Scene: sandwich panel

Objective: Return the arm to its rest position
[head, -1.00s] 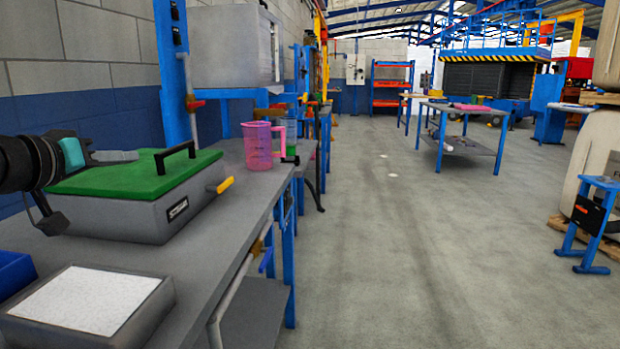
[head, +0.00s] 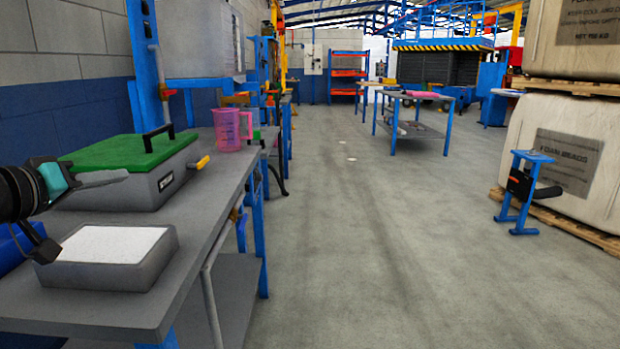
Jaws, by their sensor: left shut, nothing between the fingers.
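My left arm comes in at the left edge. Its gripper (head: 122,177), with a teal part and a thin grey finger pointing right, is shut and empty. In the picture it lies in front of the grey box with the green lid (head: 120,152), above the grey tray with a white filling (head: 150,272). I cannot tell its exact height over the bench (head: 215,215). My right gripper is out of view.
A pink jug (head: 228,130) stands behind the box on the bench. A blue bin (head: 12,250) is at the left edge. A blue stand (head: 522,195) and stacked foam-bead bags (head: 575,130) are at the right. The floor (head: 370,240) between is clear.

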